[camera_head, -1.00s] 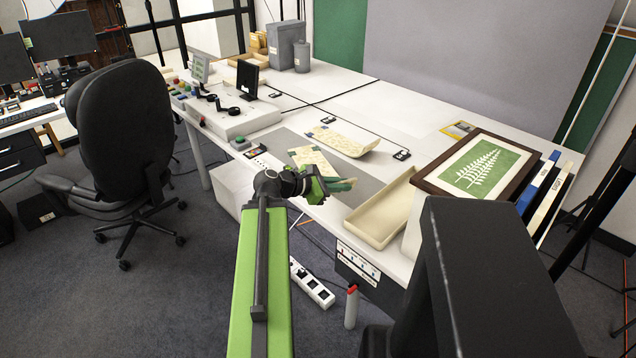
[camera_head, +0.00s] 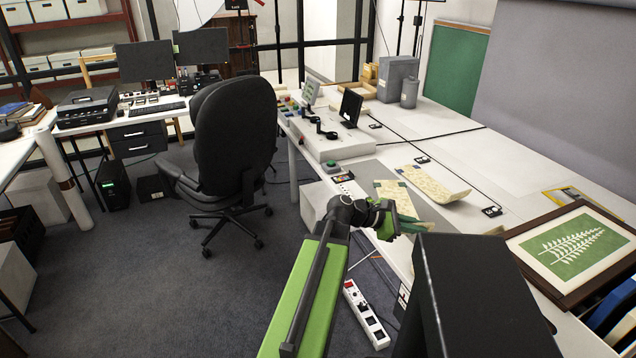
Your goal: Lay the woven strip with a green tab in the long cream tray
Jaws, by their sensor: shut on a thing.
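My gripper (camera_head: 388,222) is over the near edge of the worktable, seen from behind and shut. A cream patterned woven strip (camera_head: 396,196) extends beyond it, with a dark green end (camera_head: 412,226) beside the jaws. The gripper appears shut on this strip, but my own wrist hides the contact.
A white console (camera_head: 333,145) and a small black screen (camera_head: 350,108) are at the back left. An office chair (camera_head: 232,140) is left of the table. A power strip (camera_head: 366,314) is below. Open floor lies left.

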